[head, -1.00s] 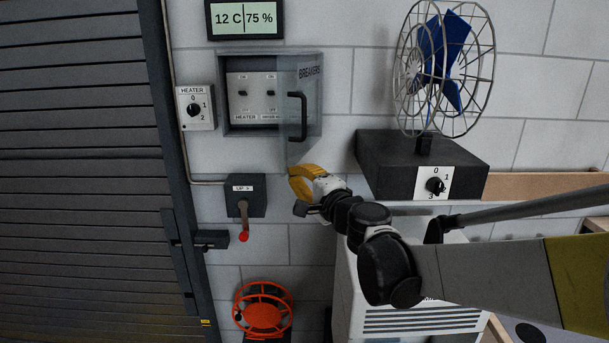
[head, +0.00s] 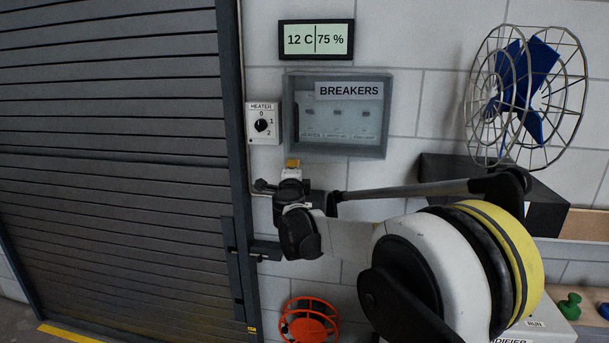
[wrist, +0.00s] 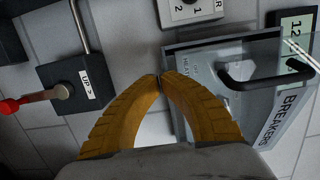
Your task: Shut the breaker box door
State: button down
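The breaker box (head: 388,120) is a grey wall box. In the wrist view the door's label (wrist: 288,112) and black bar handle (wrist: 262,80) show to the right of my fingers. My gripper (head: 293,163) is just below the box's lower left part. Its yellow fingertips (wrist: 160,78) meet with nothing visible between them, and no contact with the door is clear.
A heater dial (head: 262,124) is left of the box, and a display (head: 316,40) is above it. A switch box with a red-tipped lever (wrist: 35,100) is near my gripper. A caged fan (head: 527,95) stands right. A roller shutter (head: 120,150) fills the left.

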jog(key=shift+w+a+m+h+p, duration=0.15)
jog(key=shift+w+m+h+p, duration=0.3)
jog(key=shift+w, duration=1)
jog(key=shift+w+a+m+h+p, duration=0.15)
jog(key=shift+w+h, duration=0.45)
jog(key=shift+w, duration=0.85)
jog(key=shift+w+a+m+h+p, duration=0.1)
jog(key=shift+w+m+h+p, duration=0.4)
jog(key=shift+w, duration=0.95)
jog(key=shift+s, duration=0.1)
